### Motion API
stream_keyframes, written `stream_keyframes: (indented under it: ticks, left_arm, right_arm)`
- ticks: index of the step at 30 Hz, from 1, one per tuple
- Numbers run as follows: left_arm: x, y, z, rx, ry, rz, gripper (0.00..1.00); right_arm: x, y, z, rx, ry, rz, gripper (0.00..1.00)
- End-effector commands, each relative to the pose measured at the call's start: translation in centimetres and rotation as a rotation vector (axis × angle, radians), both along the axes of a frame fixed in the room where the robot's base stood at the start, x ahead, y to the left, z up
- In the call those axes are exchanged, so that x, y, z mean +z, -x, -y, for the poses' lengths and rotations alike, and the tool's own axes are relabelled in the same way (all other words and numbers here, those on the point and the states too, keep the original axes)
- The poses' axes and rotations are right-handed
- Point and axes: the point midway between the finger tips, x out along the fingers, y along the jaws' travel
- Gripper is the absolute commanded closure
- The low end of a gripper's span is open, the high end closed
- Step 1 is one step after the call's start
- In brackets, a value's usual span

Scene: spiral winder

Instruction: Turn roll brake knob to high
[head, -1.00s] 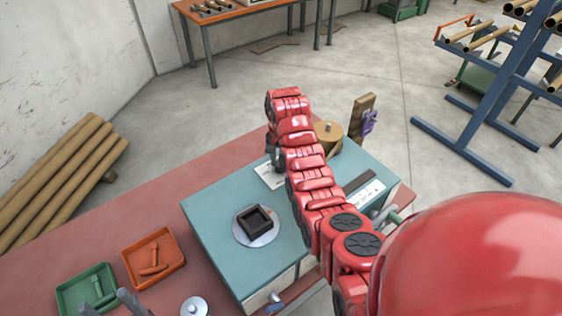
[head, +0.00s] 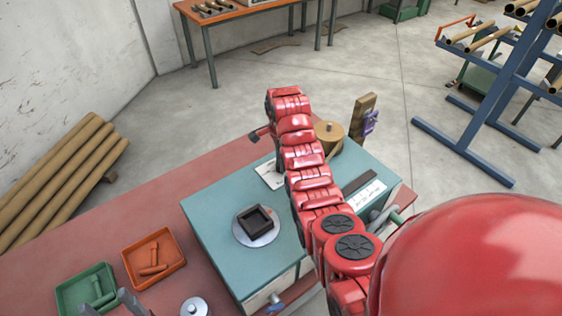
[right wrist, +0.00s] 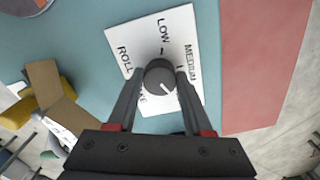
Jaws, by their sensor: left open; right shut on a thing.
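The roll brake knob (right wrist: 158,76) is a round dark grey dial with a white pointer line, seen in the right wrist view. Its white label (right wrist: 120,30) reads LOW and MEDIUM; other lettering is partly covered by a finger. The pointer faces the lower right of the picture, away from LOW. My right gripper (right wrist: 160,74) is shut on the knob, one finger on each side. In the head view my right arm hides the knob, and part of the label (head: 268,176) shows. My left gripper (head: 108,304) is open and empty at the bottom left edge.
The teal machine top (head: 215,205) carries a plate with a dark square block (head: 256,221). An orange tray (head: 174,270) and a green tray (head: 72,296) lie at the left on the red table (head: 110,230).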

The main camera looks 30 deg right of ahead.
Motion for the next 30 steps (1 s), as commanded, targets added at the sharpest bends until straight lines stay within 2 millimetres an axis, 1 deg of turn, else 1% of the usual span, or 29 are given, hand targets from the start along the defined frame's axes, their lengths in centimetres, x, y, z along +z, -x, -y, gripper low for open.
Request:
stream_keyframes:
  ticks: [9, 22, 23, 27, 28, 30]
  left_arm:
    - [-0.06, 0.0, 0.0, 0.0, 0.0, 0.0, 0.39]
    - [-0.06, 0.0, 0.0, 0.0, 0.0, 0.0, 0.39]
    - [-0.07, -0.01, 0.0, 0.0, 0.0, 0.0, 0.39]
    - [-0.07, -0.01, 0.0, 0.0, 0.0, 0.0, 0.39]
    - [-0.07, 0.0, 0.0, 0.0, 0.0, 0.0, 0.39]
    - [-0.07, 0.0, 0.0, 0.0, 0.0, 0.0, 0.39]
  right_arm:
    - [0.04, -0.08, -0.04, -0.085, 0.0, 0.002, 1.0]
    - [0.05, -0.08, -0.01, -0.095, 0.0, 0.002, 1.0]
    - [0.05, -0.08, -0.01, -0.095, 0.0, 0.002, 0.48]
    - [0.04, -0.07, 0.0, -0.094, 0.0, 0.001, 0.22]
    - [0.04, -0.07, 0.0, -0.094, 0.0, 0.001, 0.19]
    - [0.02, -0.05, 0.0, -0.094, 0.0, 0.001, 0.19]
